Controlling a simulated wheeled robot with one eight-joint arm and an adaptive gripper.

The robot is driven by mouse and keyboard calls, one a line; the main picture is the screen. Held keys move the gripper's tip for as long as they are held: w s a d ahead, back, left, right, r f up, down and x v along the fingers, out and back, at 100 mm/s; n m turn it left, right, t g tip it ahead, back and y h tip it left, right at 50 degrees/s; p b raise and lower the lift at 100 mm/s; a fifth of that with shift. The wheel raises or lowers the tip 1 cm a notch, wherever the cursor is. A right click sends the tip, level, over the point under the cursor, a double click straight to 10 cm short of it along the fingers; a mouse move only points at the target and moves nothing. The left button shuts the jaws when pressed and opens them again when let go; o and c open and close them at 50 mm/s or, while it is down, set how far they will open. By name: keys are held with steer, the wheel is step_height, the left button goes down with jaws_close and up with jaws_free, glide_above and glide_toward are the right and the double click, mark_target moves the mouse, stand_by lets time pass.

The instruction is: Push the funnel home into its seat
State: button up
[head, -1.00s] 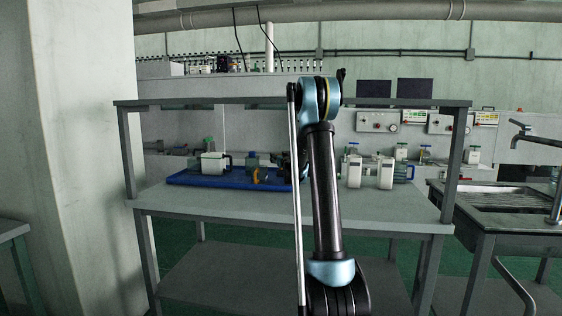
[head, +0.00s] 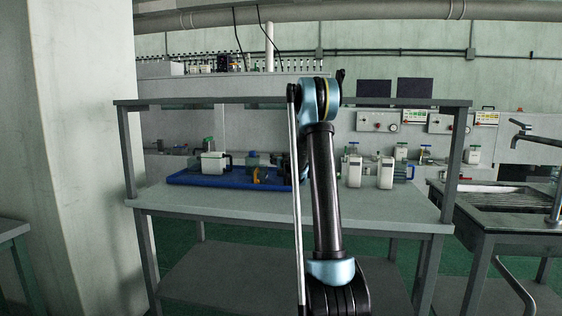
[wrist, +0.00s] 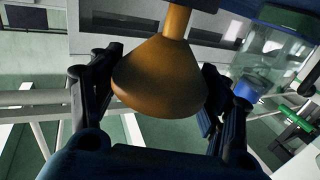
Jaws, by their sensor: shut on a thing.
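The funnel (wrist: 160,78) is orange-brown, with a wide cone and a narrow stem. In the wrist view its wide end faces the camera and its stem runs up to a dark blue edge at the top. My gripper (wrist: 161,64) has a black finger on each side of the cone and is shut on the funnel. In the head view a small yellow-brown patch, seemingly the funnel (head: 259,176), shows at the right part of the blue tray (head: 210,181), beside my arm. My arm partly blocks this area. I cannot make out the seat or whether the stem is in it.
The tray lies on a grey bench (head: 300,203) under a shelf. A white container (head: 213,163) stands on the tray. White containers (head: 385,173) stand right of my arm. A clear vessel (wrist: 268,62) is close on the right in the wrist view. A sink (head: 500,200) is at right.

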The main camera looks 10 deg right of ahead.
steer(key=shift+f, duration=0.2)
steer(key=shift+r, duration=0.15)
steer(key=shift+r, duration=0.45)
steer(key=shift+n+y, duration=0.3)
steer(key=shift+y, duration=0.2)
steer(key=shift+f, duration=0.55)
stand_by(1.0)
steer(key=shift+r, duration=0.15)
steer(key=shift+r, duration=0.4)
stand_by(0.4)
